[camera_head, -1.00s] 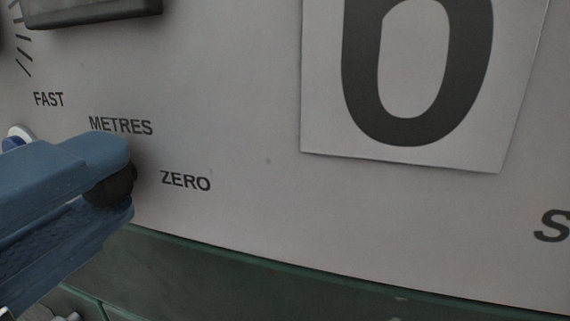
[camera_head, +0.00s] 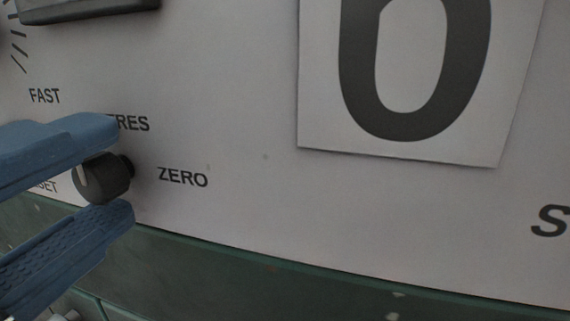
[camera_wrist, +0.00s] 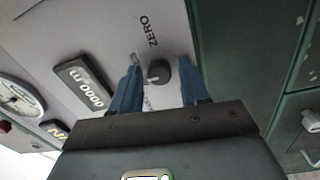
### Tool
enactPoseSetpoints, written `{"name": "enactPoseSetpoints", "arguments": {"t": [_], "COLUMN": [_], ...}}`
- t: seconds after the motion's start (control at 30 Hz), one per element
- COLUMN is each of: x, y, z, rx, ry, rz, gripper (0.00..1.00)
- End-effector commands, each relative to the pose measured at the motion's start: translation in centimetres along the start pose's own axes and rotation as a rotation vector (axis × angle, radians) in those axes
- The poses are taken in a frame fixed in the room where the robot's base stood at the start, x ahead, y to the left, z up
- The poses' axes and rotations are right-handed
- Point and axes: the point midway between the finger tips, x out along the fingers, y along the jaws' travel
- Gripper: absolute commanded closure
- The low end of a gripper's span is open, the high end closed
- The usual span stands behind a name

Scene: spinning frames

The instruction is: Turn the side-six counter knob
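The black counter knob (camera_head: 102,178) sticks out of the pale panel, left of the word ZERO, with a light mark on its face. It also shows in the wrist view (camera_wrist: 160,72). My gripper (camera_head: 120,171) has two blue fingers, one above and one below the knob in the head view. The fingers are open, with a visible gap to the knob on each side. In the wrist view my gripper (camera_wrist: 161,69) straddles the knob. The upper finger hides part of the word METRES. A counter window (camera_wrist: 86,82) reading zeros sits left of the knob in the wrist view.
A large 6 plate (camera_head: 415,135) is fixed on the panel to the right. Green metal (camera_head: 300,285) runs below the panel edge. A round dial (camera_wrist: 20,95) lies at the wrist view's left. A dark frame (camera_head: 85,10) juts out at upper left.

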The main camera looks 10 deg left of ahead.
Motion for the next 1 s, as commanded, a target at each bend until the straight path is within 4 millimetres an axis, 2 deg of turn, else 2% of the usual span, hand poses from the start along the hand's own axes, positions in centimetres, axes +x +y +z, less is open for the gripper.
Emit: {"name": "enactPoseSetpoints", "arguments": {"t": [0.37,0.8,1.0], "x": [-0.4,-6.7,-7.8], "y": [-0.1,-0.1,0.0], "z": [0.0,0.0,0.0], "rx": [0.001,0.002,0.001], "ry": [0.000,0.001,-0.001], "rz": [0.000,0.000,0.000], "gripper": [0.48,0.48,0.48]}}
